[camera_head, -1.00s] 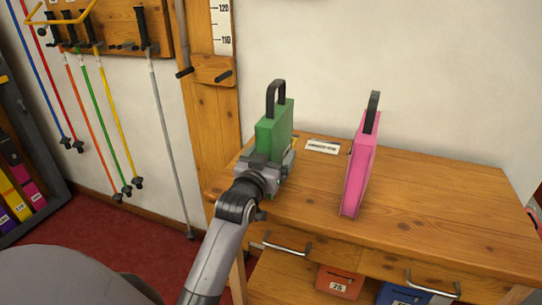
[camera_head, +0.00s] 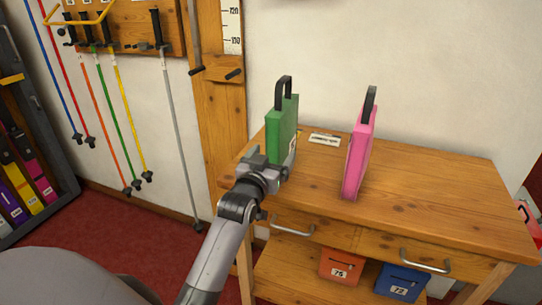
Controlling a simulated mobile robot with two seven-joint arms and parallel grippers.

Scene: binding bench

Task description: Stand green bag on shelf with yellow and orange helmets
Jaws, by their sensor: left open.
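The green bag (camera_head: 282,132) stands upright on the wooden bench top near its back left corner, with its black handle up. My left gripper (camera_head: 276,172) is open in front of the bag's lower part and overlaps it in the picture. I cannot tell whether the fingers touch the bag. The bag's lower front is partly hidden by the gripper. My right gripper is out of view. No yellow or orange helmets show, and I cannot tell which shelf is meant.
A pink bag (camera_head: 359,150) stands on the bench (camera_head: 430,200), right of the green one. A small label plate (camera_head: 325,140) lies between them. An orange box (camera_head: 341,267) and a blue box (camera_head: 402,282) sit on the lower shelf. The bench's right side is clear.

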